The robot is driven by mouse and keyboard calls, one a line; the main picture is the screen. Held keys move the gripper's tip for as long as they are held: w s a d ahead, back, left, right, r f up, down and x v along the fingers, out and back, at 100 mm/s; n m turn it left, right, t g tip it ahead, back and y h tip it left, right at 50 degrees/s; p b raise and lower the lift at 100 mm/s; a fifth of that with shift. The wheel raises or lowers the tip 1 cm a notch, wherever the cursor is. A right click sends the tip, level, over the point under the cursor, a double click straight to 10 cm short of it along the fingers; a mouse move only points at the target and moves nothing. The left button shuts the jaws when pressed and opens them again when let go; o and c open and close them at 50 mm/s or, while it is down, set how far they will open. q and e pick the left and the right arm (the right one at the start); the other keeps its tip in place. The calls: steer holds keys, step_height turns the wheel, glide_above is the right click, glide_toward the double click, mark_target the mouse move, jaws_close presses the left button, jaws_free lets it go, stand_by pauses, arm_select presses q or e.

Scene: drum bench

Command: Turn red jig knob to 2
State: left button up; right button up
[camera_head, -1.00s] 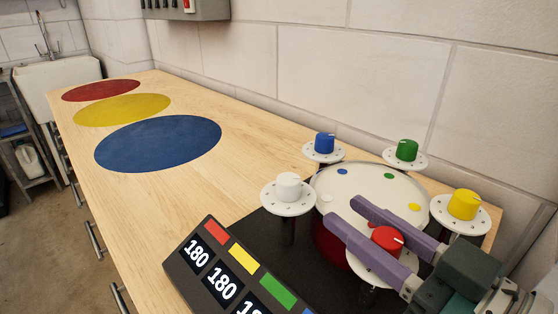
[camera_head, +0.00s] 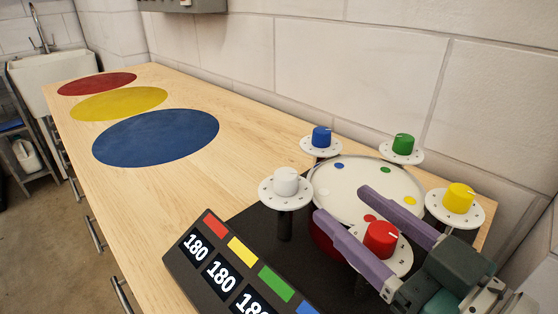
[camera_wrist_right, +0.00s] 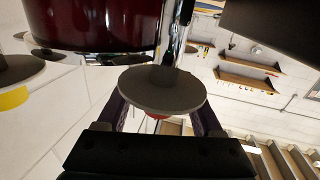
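The red knob (camera_head: 381,238) stands on a white round dial plate (camera_head: 402,262) at the near side of the drum, with a pale pointer mark on its top. The dial figures are too small to read surely. My right gripper (camera_head: 342,204) is open, its two purple fingers lying on either side of the red knob with a visible gap. In the right wrist view, the fingers flank the plate (camera_wrist_right: 160,92), and a bit of the red knob (camera_wrist_right: 156,116) shows beyond it. My left gripper is not in view.
Blue (camera_head: 321,137), green (camera_head: 403,144), yellow (camera_head: 459,198) and white (camera_head: 285,182) knobs stand on plates around the drum (camera_head: 350,178). A display box (camera_head: 212,262) reads 180 under red and yellow; the third reading is partly cut off. The bench's left part (camera_head: 185,185) is clear.

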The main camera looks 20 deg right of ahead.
mark_target(394, 246)
steer(key=shift+s, duration=0.1)
steer(key=s, duration=0.3)
steer(key=s+d, duration=0.1)
steer(key=s, duration=0.2)
steer(key=s+d, duration=0.1)
steer(key=s, duration=0.2)
steer(key=shift+s, duration=0.3)
steer(key=shift+a, duration=0.1)
